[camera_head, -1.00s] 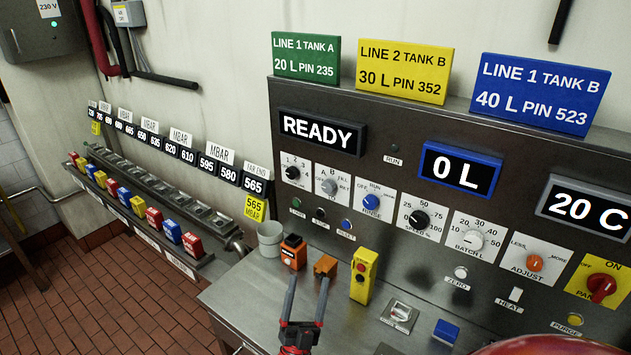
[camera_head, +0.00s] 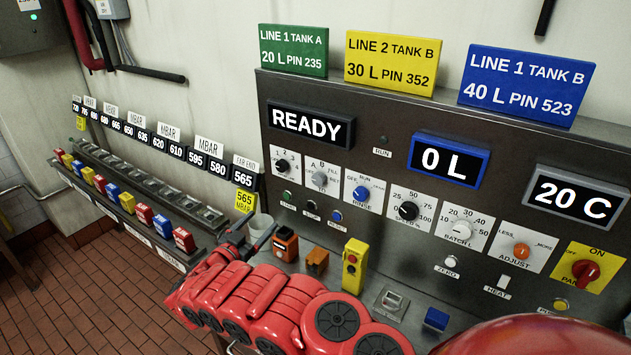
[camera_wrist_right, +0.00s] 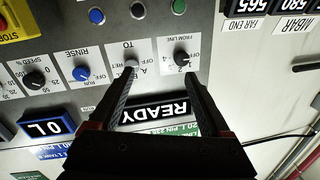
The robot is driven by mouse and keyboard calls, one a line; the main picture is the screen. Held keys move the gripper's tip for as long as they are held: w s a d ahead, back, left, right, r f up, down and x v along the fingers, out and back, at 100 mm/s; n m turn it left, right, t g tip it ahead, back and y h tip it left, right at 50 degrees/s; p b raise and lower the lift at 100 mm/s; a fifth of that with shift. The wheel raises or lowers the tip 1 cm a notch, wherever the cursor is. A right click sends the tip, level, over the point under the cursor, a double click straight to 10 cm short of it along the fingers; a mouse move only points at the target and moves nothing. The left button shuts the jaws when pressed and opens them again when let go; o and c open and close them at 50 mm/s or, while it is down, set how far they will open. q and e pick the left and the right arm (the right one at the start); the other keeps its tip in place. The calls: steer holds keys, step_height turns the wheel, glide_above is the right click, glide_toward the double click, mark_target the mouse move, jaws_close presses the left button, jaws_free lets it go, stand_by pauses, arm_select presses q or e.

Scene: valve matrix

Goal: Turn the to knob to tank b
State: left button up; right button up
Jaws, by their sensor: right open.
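The TO knob (camera_head: 319,180) is a small pale grey knob on a white plate marked A, B, OFF and RET, on the steel panel. It also shows in the upside-down right wrist view (camera_wrist_right: 131,64); its exact pointing is too small to tell. My right gripper (camera_head: 258,233) is left of and below the knob in the head view. In the wrist view my right gripper (camera_wrist_right: 160,76) is open and empty, one fingertip near the TO knob and the other near the FROM LINE knob (camera_wrist_right: 181,59). I cannot tell whether they touch. My left gripper is out of view.
The blue RINSE knob (camera_head: 361,194) is right of the TO knob. Start, stop and reset buttons (camera_head: 311,205) sit below. The READY display (camera_head: 309,124) is above.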

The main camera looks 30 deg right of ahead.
steer(key=s+d+r+g+h, duration=0.1)
steer(key=s+d+r+g, duration=0.1)
steer(key=s+d+r, duration=0.25)
steer(key=b, duration=0.2)
glide_toward(317, 180)
steer(key=shift+n, duration=0.3)
steer(key=p+x, duration=0.2)
steer(key=x, duration=0.5)
steer(key=shift+w, duration=0.1)
steer(key=shift+x, duration=0.95)
steer(key=shift+d, duration=0.25)
jaws_close()
